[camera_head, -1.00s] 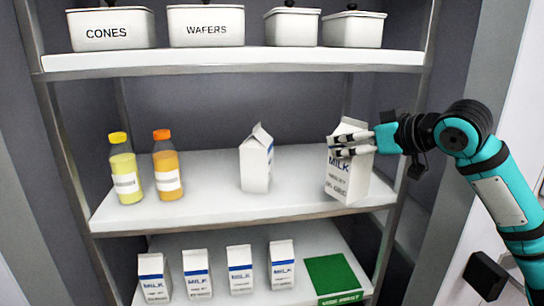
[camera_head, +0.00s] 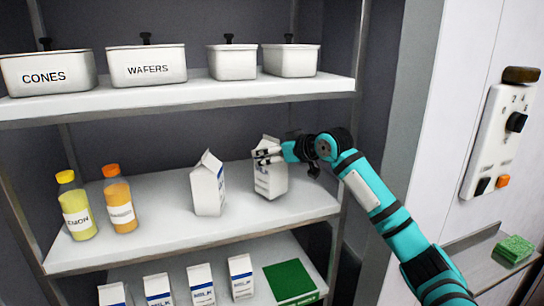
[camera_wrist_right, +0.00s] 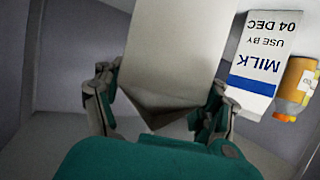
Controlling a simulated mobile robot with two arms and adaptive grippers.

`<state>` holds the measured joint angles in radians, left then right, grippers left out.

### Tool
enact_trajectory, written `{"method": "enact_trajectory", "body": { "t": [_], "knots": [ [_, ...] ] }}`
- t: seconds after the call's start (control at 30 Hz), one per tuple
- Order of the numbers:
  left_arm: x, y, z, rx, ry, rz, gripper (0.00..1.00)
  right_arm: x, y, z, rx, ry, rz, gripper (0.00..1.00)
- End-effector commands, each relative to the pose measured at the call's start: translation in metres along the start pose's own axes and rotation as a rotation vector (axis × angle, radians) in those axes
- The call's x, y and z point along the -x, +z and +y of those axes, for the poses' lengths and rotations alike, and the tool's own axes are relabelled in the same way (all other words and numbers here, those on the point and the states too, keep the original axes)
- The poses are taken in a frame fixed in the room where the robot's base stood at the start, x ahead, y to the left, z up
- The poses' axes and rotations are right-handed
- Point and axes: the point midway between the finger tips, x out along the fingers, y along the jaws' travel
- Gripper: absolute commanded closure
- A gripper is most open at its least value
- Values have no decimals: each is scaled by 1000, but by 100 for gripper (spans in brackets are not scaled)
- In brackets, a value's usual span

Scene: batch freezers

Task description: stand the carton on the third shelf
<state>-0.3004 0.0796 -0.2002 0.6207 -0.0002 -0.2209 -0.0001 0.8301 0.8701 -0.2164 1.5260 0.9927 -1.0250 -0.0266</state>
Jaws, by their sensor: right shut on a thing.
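My right gripper (camera_head: 268,156) is shut on a white milk carton (camera_head: 270,182), which is near the right end of the middle shelf in view (camera_head: 150,235). The carton looks roughly upright; whether its base touches the shelf I cannot tell. In the right wrist view the held carton (camera_wrist_right: 180,50) fills the space between the fingers (camera_wrist_right: 160,105), its face plain white. A second milk carton (camera_head: 208,185) stands to its left, with a gap; its label reads MILK, USE BY 04 DEC in the right wrist view (camera_wrist_right: 262,60). My left gripper is not in view.
A yellow bottle (camera_head: 76,207) and an orange bottle (camera_head: 119,200) stand at the shelf's left. Lidded white bins (camera_head: 147,66) line the shelf above. A control panel (camera_head: 500,140) is at right.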

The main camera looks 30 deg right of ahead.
Motion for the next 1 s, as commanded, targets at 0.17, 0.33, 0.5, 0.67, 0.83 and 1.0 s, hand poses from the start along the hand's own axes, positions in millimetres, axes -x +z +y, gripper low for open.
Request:
{"method": "enact_trajectory", "body": {
  "t": [0.17,0.33,0.5,0.67,0.83,1.0],
  "knots": [
    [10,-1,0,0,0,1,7,-5,15,0,1,1,4,88],
    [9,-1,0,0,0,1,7,-6,16,0,1,1,8,88],
    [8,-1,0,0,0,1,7,-6,18,0,1,1,7,88],
    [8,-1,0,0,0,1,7,-7,20,0,0,1,1,11],
    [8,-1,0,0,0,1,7,-7,20,0,0,1,1,1],
    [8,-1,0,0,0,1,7,-7,20,0,0,1,1,1]
  ]
}}
